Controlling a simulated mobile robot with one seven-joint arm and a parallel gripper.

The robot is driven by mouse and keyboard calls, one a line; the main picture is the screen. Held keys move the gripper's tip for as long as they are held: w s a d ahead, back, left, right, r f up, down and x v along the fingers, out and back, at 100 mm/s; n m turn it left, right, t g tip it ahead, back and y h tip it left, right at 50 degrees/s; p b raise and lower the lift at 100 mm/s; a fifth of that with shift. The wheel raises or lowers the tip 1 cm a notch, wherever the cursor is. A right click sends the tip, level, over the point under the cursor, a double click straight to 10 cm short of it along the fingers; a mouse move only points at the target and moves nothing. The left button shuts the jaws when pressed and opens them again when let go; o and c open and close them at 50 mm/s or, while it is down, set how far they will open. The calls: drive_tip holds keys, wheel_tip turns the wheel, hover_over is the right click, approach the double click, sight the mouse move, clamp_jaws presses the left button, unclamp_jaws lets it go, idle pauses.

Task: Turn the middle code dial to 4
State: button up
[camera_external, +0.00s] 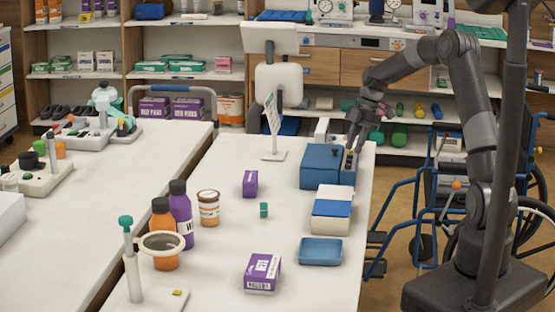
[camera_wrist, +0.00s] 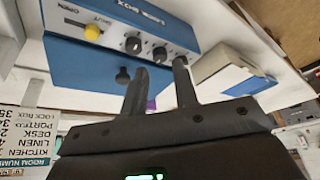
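The blue lock box (camera_external: 318,168) stands near the far right end of the right-hand table. In the wrist view its pale panel carries a row of black code dials. The left dial (camera_wrist: 132,45) and the middle dial (camera_wrist: 160,53) show; my right finger partly covers the area of the right one. Their settings are too small to read. A yellow knob (camera_wrist: 92,32) sits beside the OPEN and SHUT lettering. My gripper (camera_wrist: 160,65) is open, its fingertips apart below the dials, the middle dial appearing between them. I see nothing held. Externally, my gripper (camera_external: 350,137) is at the box's panel end.
A sign with room numbers (camera_wrist: 24,140) stands left of the box. A white box with a blue front (camera_external: 331,209) stands close in front, and a blue tray (camera_external: 320,251) lies nearer. A wheelchair (camera_external: 440,190) is right of the table.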

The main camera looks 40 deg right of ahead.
sight(349, 159)
drive_tip(key=shift+x, duration=1.6)
clamp_jaws()
